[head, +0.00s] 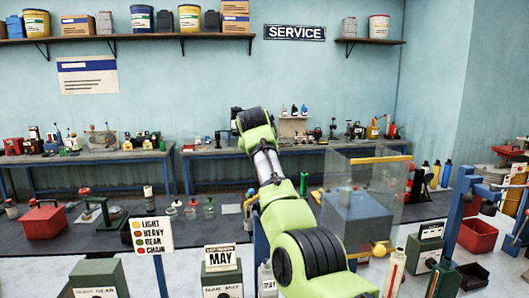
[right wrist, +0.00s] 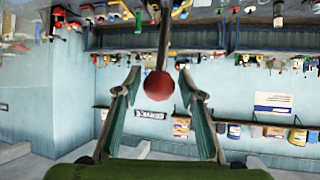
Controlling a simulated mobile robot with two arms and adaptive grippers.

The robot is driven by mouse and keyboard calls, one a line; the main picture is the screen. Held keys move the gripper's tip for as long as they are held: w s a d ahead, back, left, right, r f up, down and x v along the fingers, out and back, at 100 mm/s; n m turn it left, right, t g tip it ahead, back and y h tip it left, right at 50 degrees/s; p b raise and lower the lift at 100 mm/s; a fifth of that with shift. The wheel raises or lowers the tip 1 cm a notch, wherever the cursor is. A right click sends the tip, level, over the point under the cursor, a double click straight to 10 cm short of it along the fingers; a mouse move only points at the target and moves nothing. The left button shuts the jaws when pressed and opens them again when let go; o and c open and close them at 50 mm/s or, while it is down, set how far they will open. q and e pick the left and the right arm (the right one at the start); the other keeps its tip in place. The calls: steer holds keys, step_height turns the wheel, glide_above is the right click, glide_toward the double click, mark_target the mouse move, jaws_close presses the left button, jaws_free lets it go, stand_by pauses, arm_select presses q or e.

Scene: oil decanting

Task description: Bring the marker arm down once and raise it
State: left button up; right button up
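In the right wrist view, which shows the room upside down, a red ball knob (right wrist: 159,86) on a dark rod (right wrist: 164,40) is between the fingers of my right gripper (right wrist: 159,72). The fingers are spread, with a visible gap on each side of the knob. I cannot tell for certain that this knob belongs to the marker arm. In the head view, my green right arm (head: 290,215) reaches up through the middle. It hides its gripper and the knob. My left gripper is in neither view.
A clear-walled box with a yellow top bar (head: 380,160) stands right of my arm. A sign (head: 151,235) reads LIGHT, HEAVY, GEAR, CHAIN.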

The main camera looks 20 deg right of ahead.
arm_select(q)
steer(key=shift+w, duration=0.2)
arm_select(e)
steer(key=shift+w, duration=0.15)
steer(key=shift+r, duration=0.2)
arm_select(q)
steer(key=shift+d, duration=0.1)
arm_select(e)
steer(key=v, duration=1.1)
steer(key=shift+s+a, duration=0.25)
steer(key=shift+s, duration=0.1)
